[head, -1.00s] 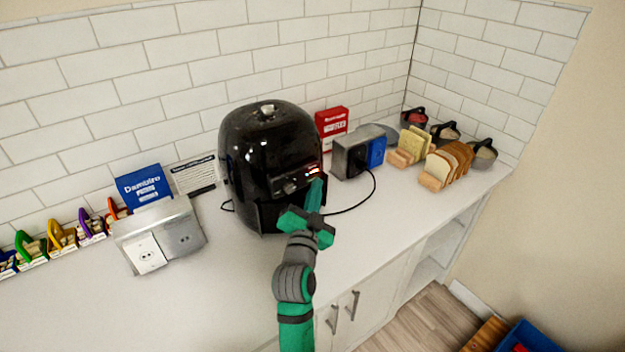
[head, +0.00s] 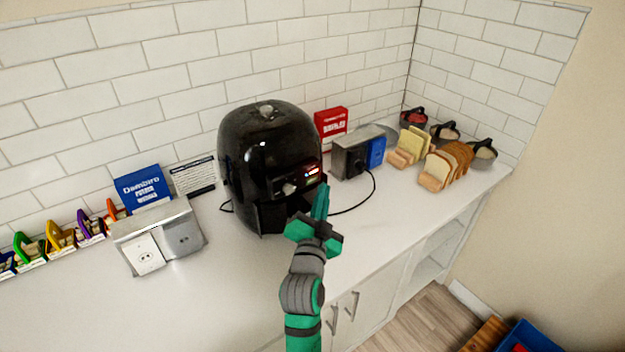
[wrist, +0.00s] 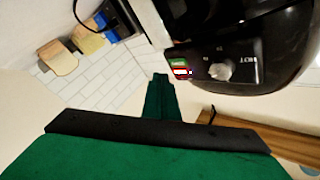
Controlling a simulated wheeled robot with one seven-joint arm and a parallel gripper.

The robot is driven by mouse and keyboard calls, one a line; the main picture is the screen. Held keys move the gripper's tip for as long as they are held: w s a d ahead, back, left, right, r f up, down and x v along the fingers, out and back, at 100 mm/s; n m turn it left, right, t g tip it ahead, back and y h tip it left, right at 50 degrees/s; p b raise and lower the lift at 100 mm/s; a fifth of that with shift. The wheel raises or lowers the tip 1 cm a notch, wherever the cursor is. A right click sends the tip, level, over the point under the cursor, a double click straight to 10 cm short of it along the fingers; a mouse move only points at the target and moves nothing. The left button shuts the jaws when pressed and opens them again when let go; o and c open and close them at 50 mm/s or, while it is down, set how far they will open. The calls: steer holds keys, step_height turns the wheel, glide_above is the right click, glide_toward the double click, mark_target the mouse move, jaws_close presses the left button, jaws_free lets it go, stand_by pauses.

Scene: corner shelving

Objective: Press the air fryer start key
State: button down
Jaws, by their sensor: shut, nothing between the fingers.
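The black air fryer (head: 262,150) stands upright on the counter in the head view. My gripper (head: 321,202) is shut and empty, in front of the fryer and below the lit panel. In the wrist view my gripper's tip (wrist: 160,78) is just left of and below the panel, seemingly apart from it.
A silver outlet box (head: 160,238) stands left of the fryer, and another outlet box (head: 350,155) with a plugged black cord stands right. The counter front is clear.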

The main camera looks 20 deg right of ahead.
steer(key=s, duration=0.1)
steer(key=s+d, duration=0.1)
steer(key=s, duration=0.1)
steer(key=shift+s, duration=0.3)
steer(key=shift+d, duration=0.15)
steer(key=shift+w, duration=0.15)
stand_by(1.0)
steer(key=shift+d, duration=0.1)
